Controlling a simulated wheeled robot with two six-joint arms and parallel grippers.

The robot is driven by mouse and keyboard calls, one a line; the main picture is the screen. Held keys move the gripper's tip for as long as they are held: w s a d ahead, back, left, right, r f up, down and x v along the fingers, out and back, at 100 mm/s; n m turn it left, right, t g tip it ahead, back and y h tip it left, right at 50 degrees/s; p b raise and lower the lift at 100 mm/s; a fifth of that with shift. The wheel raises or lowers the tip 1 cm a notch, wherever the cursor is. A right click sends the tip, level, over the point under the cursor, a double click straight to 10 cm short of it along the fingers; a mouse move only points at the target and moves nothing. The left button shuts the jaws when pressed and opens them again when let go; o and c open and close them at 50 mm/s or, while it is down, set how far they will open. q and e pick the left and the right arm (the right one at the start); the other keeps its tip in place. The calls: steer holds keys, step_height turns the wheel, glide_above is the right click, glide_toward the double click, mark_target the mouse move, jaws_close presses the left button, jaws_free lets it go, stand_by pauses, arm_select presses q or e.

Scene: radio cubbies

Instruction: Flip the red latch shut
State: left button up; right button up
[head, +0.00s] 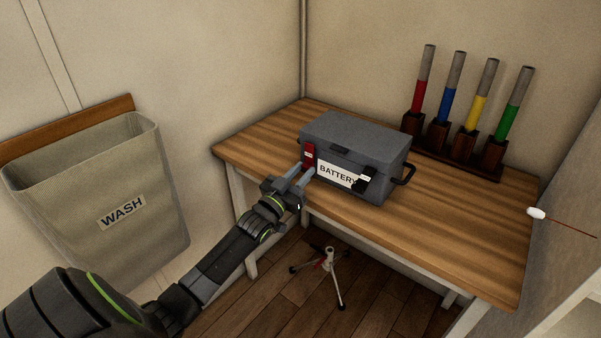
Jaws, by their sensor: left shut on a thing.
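The red latch (308,154) is on the front face of the grey battery box (358,137), near its left end. The box stands on the wooden desk with its lid down, and a white label on its front reads BATTERY. My left gripper (306,172) is at the box's front left, its fingertips shut on the lower part of the red latch. The fingers partly hide the latch's lower end, so I cannot tell its exact angle. A black latch (363,181) is further right on the same face. My right gripper is not in view.
The wooden desk (450,230) is clear in front and right of the box. Several coloured tubes stand in a dark wooden rack (465,158) behind. A mesh WASH bin (120,170) hangs at left. A small tripod (333,270) stands on the floor below.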

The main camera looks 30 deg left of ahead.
arm_select(q)
steer(key=o, duration=1)
steer(key=shift+s, duration=0.1)
steer(key=shift+s, duration=0.25)
steer(key=p+v, duration=0.2)
steer(key=v, duration=1.4)
steer(key=shift+s+f, duration=0.2)
steer(key=shift+s, duration=0.15)
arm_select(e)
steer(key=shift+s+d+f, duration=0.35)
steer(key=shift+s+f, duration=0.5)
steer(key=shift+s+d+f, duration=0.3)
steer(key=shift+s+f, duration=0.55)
